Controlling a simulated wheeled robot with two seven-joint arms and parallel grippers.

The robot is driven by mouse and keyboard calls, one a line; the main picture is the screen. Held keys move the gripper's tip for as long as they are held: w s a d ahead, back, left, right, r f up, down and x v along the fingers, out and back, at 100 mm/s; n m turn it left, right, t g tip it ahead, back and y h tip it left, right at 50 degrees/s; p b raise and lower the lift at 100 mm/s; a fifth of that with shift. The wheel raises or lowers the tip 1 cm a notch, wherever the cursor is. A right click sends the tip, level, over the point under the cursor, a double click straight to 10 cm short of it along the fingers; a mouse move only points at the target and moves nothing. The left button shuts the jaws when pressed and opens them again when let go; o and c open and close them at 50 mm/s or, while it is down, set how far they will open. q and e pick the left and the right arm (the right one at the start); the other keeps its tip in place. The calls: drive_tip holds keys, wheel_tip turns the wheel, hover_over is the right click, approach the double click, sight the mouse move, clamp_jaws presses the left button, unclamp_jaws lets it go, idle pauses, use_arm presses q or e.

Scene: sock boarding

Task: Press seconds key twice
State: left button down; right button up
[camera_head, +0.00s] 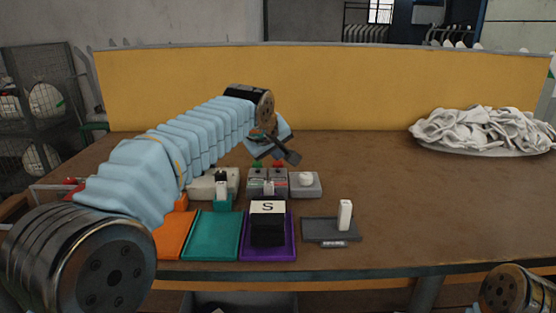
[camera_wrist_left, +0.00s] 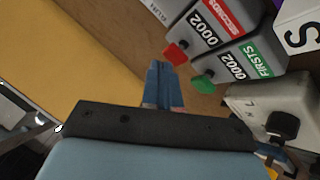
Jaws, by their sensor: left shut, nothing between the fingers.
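The seconds counter (camera_wrist_left: 215,25) has a red label and reads 0002 in the left wrist view. Its red key (camera_wrist_left: 176,53) sticks out toward my left gripper. The firsts counter (camera_wrist_left: 243,65) beside it has a green label, a green key (camera_wrist_left: 203,83) and also reads 0002. In the head view the two counters (camera_head: 267,182) stand side by side at the table's middle. My left gripper (camera_wrist_left: 160,68) is shut and empty, its fingertips close beside the red key. I cannot tell whether they touch it. My right gripper is out of view.
Orange, teal (camera_head: 212,238) and purple (camera_head: 268,250) mats lie in front of the counters. A black block marked S (camera_head: 268,225) stands on the purple one. A grey tray (camera_head: 318,230) is to the right. A heap of white socks (camera_head: 480,130) lies far right.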

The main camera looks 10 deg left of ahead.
sight(276, 164)
use_arm(q)
drive_tip(key=shift+r, duration=0.5)
wheel_tip(276, 164, up, 3)
drive_tip(key=p, duration=0.3)
drive_tip(key=shift+r, duration=1)
